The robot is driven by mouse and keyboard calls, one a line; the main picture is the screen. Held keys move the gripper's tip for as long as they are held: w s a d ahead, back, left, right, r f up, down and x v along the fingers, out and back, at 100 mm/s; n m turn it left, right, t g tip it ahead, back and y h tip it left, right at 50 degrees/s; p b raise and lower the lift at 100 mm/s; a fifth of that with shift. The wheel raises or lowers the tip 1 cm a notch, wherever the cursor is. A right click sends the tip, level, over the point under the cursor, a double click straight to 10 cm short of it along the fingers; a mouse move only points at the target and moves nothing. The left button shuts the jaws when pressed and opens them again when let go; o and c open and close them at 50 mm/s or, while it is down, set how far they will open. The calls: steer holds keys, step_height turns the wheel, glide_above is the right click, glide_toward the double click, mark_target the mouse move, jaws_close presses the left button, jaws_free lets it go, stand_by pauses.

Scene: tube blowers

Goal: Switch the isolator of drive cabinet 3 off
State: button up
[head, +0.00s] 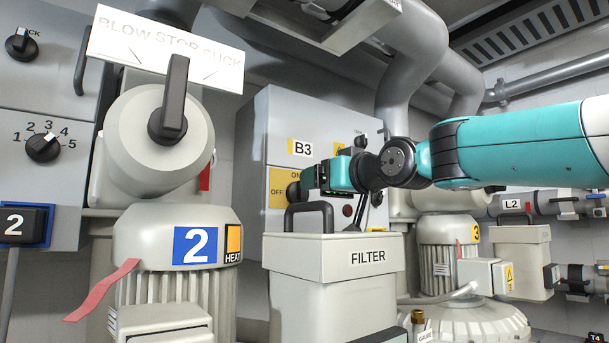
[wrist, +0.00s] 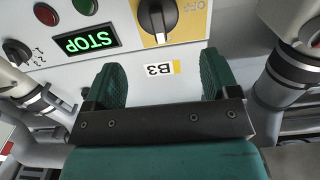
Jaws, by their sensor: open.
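The drive cabinet 3 (head: 290,122), labelled B3, stands behind the filter box in the head view. Its isolator is a black knob (head: 293,190) on a yellow plate (head: 278,197) marked OFF at left and ON at top. In the wrist view, which is upside down, the knob (wrist: 156,16) shows at the top edge. Its white mark is at the end towards the B3 label, the ON side. My gripper (wrist: 160,80) is open and empty, with the B3 label between its green fingers, apart from the knob. In the head view my gripper (head: 311,178) covers part of the cabinet front.
A lit STOP display (wrist: 87,40), push buttons and a small selector (wrist: 18,52) sit beside the isolator. The filter box (head: 335,262) with its handle stands close below my gripper. Blower 2 (head: 165,240) is at left, and pipes (head: 400,60) run above.

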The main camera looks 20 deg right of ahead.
mark_target(300, 193)
steer(key=p+x, duration=0.3)
steer(key=x, duration=0.4)
steer(key=shift+w, duration=0.3)
steer(key=shift+a, duration=0.1)
steer(key=c, duration=0.9)
